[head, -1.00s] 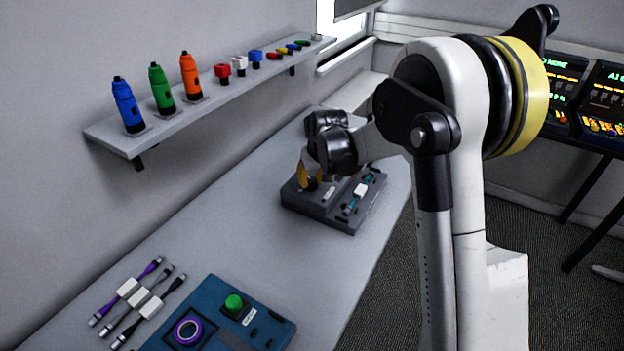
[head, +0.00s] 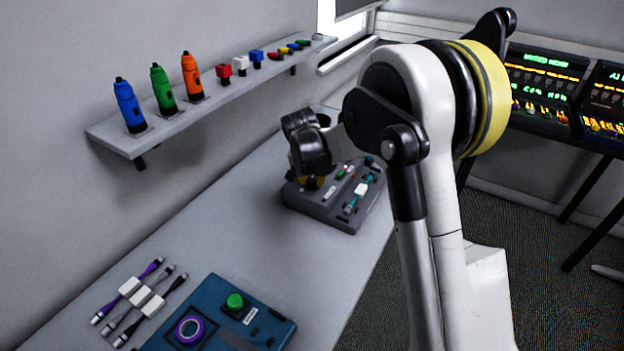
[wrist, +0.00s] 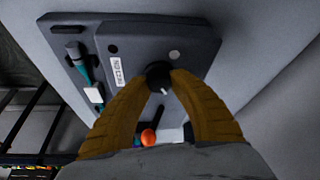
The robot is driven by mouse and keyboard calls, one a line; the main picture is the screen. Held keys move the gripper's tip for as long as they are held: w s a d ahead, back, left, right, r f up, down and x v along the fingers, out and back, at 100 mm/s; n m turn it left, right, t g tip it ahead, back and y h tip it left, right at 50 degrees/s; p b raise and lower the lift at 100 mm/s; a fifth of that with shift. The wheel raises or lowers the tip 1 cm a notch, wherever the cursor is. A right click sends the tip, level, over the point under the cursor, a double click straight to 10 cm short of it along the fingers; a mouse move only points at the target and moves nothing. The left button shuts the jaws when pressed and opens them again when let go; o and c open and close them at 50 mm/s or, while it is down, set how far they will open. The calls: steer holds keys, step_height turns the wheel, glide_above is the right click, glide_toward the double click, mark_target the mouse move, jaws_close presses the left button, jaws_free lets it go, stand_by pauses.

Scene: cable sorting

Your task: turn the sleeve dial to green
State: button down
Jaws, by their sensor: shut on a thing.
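A black round dial (wrist: 157,73) with a white pointer line sits on top of the grey box (wrist: 195,45), beside a white printed label (wrist: 115,70). My gripper (wrist: 163,80) has its two yellow fingers closed around the dial from either side in the wrist view. The pointer line slants toward the lower right in that view. In the head view, the grey box (head: 325,212) stands at the far part of the bench, and my gripper (head: 310,182) hides its left part and the dial. I cannot make out colour marks around the dial.
A teal-ended cable with a white sleeve (head: 361,190) lies on the grey box's right side. A blue box (head: 215,285) with a green button and purple ring stands nearer, beside several cables (head: 140,297). A wall shelf (head: 175,122) holds coloured items left of my arm.

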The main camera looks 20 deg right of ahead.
stand_by(0.4)
steer(key=c, duration=1.1)
jaws_free()
steer(key=shift+r, duration=0.1)
steer(key=v, duration=1.1)
steer(key=shift+s+a+r, duration=0.15)
steer(key=shift+r, duration=0.2)
